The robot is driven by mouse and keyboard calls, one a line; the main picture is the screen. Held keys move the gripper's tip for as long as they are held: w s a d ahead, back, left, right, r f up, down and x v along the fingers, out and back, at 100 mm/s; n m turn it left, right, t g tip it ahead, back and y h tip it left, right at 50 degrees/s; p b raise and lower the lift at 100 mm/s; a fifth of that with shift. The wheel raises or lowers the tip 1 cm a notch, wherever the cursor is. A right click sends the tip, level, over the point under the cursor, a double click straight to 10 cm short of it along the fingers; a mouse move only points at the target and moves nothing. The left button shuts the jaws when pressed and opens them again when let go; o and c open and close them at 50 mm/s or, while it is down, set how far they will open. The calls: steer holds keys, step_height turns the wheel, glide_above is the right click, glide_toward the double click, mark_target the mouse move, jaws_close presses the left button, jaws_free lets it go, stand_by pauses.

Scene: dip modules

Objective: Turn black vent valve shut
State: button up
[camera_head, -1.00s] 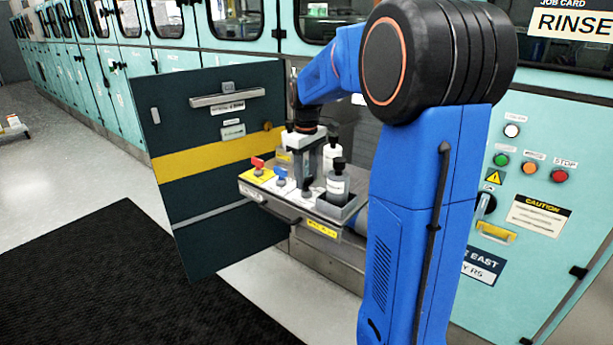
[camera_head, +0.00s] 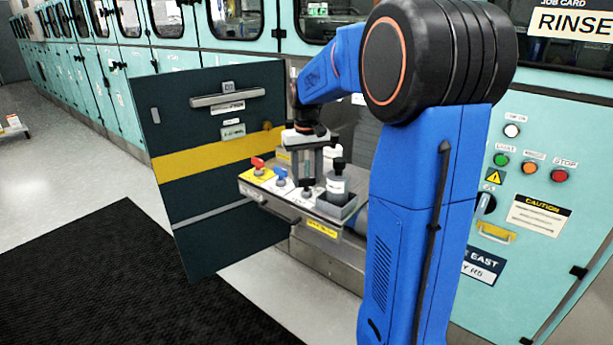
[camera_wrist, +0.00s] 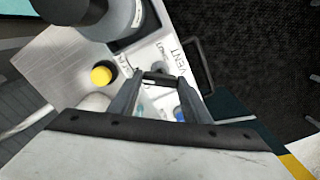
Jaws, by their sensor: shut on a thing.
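The black vent valve (camera_head: 307,193) sits on a pull-out tray (camera_head: 322,208), right of a blue-handled valve (camera_head: 280,178) and a red-handled valve (camera_head: 258,166). My gripper (camera_head: 306,183) points down over it and is shut on its handle. In the wrist view, the fingertips (camera_wrist: 161,80) close on the dark handle, beside the printed word VENT. The fingers hide part of the handle, so its exact angle is hard to read.
A dark-capped bottle (camera_head: 338,182) stands close to the right of my gripper, with another behind it. An open dark door (camera_head: 215,215) with a yellow band stands left of the tray. A yellow round cap (camera_wrist: 101,76) shows in the wrist view. Black matting (camera_head: 120,285) covers the floor in front.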

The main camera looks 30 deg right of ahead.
steer(key=m, duration=0.5)
steer(key=shift+m, duration=0.3)
steer(key=m, duration=0.5)
steer(key=shift+m, duration=0.3)
steer(key=o, duration=1)
steer(key=shift+o, duration=0.2)
steer(key=shift+r, duration=0.15)
step_height(320, 180, up, 17)
steer(key=shift+r, duration=0.1)
